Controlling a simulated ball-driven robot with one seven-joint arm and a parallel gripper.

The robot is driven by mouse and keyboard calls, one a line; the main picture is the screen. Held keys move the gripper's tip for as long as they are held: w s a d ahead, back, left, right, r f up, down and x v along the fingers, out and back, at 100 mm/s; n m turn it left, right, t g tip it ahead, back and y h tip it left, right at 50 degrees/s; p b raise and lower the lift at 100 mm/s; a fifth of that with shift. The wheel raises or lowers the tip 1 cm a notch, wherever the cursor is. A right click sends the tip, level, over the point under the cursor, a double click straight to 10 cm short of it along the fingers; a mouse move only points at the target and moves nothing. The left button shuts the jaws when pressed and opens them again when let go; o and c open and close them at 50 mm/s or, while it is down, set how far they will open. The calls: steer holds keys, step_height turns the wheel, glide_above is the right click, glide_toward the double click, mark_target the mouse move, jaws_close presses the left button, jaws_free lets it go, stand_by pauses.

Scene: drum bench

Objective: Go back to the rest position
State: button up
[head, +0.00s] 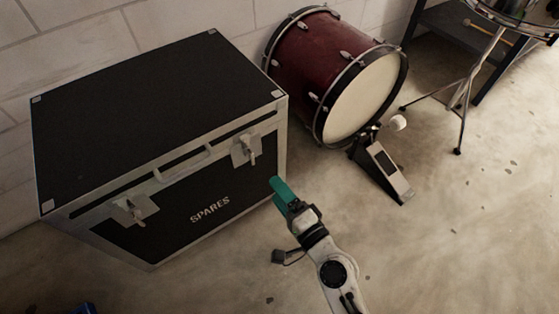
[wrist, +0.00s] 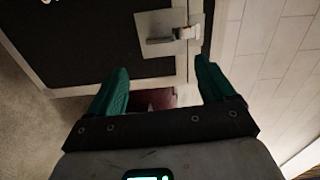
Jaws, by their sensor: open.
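My gripper (head: 279,189) has teal fingers and is in front of the right part of a black case's front face in the head view. In the wrist view my gripper (wrist: 160,85) has its two fingers spread apart with nothing between them. The black case (head: 140,95) has metal edges, a handle and the word SPARES; its lid is shut. Its right latch (head: 246,149) is up and left of my fingertips, and its left latch (head: 134,208) is farther off. A latch (wrist: 175,36) on the case also shows beyond the fingers in the wrist view.
A dark red bass drum (head: 314,58) stands right of the case, with a pedal (head: 388,170) before it. A drum on a stand (head: 471,85) and a dark bench (head: 440,28) are at upper right. A small blue thing (head: 83,309) lies at lower left. The floor at right is clear.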

steer(key=s+d+f+n+g+h, duration=0.3)
steer(key=s+d+n+g+h, duration=0.3)
steer(key=s+d, duration=0.65)
steer(key=s+d+f+n+g+h, duration=0.35)
steer(key=s+d+g, duration=0.35)
steer(key=s+d, duration=0.5)
step_height(320, 180, up, 36)
steer(key=d+g+p, duration=0.1)
steer(key=d+p, duration=0.1)
steer(key=p, duration=3.3)
steer(key=shift+s+r+n+h+p, duration=0.25)
steer(key=shift+s+n+h+p, duration=0.1)
steer(key=shift+p, duration=0.05)
